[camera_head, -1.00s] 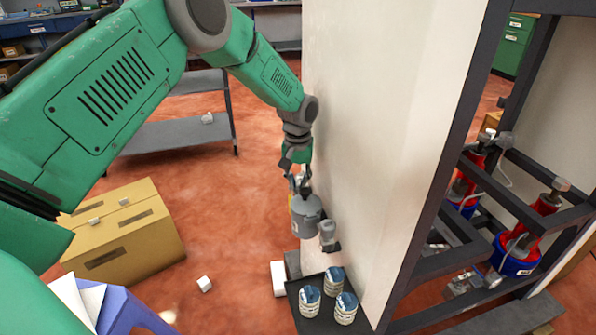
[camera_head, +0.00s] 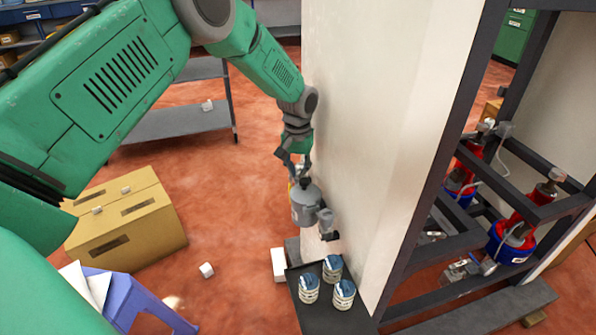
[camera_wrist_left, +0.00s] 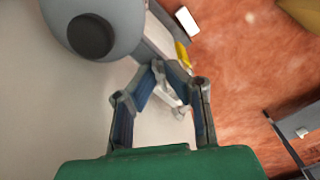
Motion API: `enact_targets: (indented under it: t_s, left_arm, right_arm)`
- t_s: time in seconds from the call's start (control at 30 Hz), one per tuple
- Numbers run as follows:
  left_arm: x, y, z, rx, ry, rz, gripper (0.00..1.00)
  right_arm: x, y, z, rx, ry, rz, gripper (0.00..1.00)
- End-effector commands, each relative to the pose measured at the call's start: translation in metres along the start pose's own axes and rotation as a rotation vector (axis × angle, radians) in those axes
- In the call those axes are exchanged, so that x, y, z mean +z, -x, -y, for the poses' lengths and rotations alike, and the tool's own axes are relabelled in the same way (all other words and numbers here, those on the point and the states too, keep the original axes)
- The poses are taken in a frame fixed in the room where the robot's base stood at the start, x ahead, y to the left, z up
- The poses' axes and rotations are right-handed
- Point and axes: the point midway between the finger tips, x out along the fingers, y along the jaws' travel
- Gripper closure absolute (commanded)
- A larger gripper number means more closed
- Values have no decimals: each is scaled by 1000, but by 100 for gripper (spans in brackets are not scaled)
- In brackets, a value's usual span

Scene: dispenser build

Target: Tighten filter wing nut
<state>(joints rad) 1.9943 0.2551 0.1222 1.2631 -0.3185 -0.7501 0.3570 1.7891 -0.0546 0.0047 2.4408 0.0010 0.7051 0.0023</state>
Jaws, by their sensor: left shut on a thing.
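A grey filter housing (camera_head: 306,205) with a dark round knob on top is fixed at the side of the pale panel. In the left wrist view the housing (camera_wrist_left: 125,22) fills the upper left, with its dark knob (camera_wrist_left: 90,35) facing the camera. My left gripper (camera_head: 300,176) is just above and behind the housing, close to the panel. In the left wrist view its fingertips (camera_wrist_left: 168,68) are closed together around a small pale metal piece, the wing nut (camera_wrist_left: 170,95), mostly hidden by the fingers. My right gripper is out of view.
A dark tray (camera_head: 325,318) with 3 cans stands below the housing. The tall pale panel (camera_head: 375,130) and dark frame (camera_head: 425,240) block the right. A cardboard box (camera_head: 130,235) sits on the floor at left. The red floor between is mostly clear.

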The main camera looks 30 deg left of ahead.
Motion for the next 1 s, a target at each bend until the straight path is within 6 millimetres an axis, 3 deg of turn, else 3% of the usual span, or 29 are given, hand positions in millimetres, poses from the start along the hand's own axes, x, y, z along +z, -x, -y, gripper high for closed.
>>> enact_targets:
  t_s: [0.53, 0.6, 1.0]
  left_arm:
    - [0, -1, 0, 1, 0, -2, 100]
    - [0, -1, 0, 1, 0, -2, 70]
    - [0, 6, 0, 0, 0, -2, 70]
  right_arm:
    - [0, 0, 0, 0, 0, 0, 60]
    - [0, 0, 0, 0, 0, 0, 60]
    - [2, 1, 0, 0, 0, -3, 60]
